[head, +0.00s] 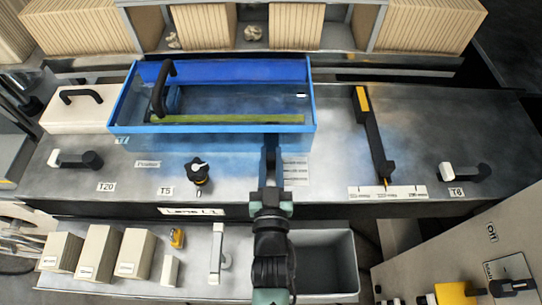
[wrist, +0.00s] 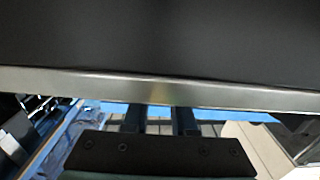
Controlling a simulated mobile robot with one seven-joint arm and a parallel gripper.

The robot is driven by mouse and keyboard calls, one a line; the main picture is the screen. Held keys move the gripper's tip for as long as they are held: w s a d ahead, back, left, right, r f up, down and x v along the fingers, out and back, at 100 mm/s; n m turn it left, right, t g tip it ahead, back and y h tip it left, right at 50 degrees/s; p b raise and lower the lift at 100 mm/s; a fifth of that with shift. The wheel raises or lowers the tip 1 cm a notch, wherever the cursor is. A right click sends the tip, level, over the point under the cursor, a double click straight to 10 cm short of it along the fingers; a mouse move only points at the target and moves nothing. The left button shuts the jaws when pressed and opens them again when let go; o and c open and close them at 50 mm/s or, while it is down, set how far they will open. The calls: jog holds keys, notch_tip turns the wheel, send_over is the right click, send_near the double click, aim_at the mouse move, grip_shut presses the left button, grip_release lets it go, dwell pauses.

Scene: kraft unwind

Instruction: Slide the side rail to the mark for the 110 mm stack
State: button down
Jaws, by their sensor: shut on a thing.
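The side rail (head: 371,135) is a long black bar with a yellow block at its far end, right of the blue guard. Its small orange pointer (head: 385,183) lies near the middle of a white scale strip (head: 387,193); the mark numbers are too small to read. My gripper (head: 270,145) is well left of the rail, at the front of the blue guard (head: 312,110). In the wrist view the two dark fingers (wrist: 160,119) stand a little apart, their tips hidden behind a grey edge (wrist: 160,88). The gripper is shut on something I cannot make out.
The guard stands between my gripper and the rolls (head: 297,25). Black-and-white clamp levers sit at T20 (head: 75,160) and T6 (head: 465,172), and a knob at T5 (head: 199,175). Cream blocks (head: 97,253) and a grey bin (head: 328,265) lie in front. Deck right of the rail is mostly clear.

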dwell(0.4)
jog(key=shift+s, duration=1.1)
jog(key=c, duration=0.7)
grip_release()
jog(key=shift+w, duration=0.15)
jog(key=shift+s+b, duration=1.6)
jog(key=shift+s, duration=4.95)
